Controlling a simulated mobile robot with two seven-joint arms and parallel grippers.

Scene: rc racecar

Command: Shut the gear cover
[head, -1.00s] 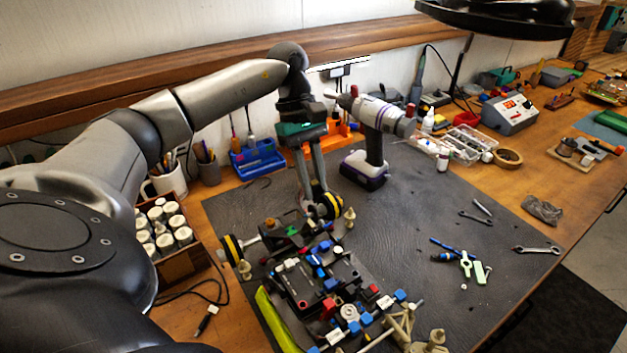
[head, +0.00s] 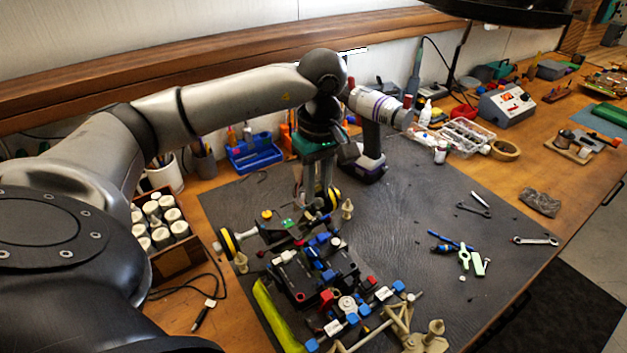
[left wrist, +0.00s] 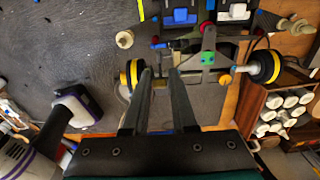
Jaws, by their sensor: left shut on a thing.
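The RC car chassis (head: 300,285) lies on the dark mat, with its two yellow-ringed wheels at the far end. My left gripper (head: 312,204) points down at that end, just left of the right-hand wheel (head: 331,199) in the head view. In the left wrist view its fingertips (left wrist: 160,72) are close together, between the near wheel (left wrist: 131,75) and the plate with a green piece (left wrist: 208,58). They are shut on a small part there, apparently the gear cover; the fingers mostly hide it. My right gripper is not in view.
A drill (head: 375,120) stands just behind my left gripper; its battery foot shows in the left wrist view (left wrist: 78,108). A wooden box of white jars (head: 185,250) stands left of the car. Tools lie on the right of the mat (head: 410,215), with clear space between.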

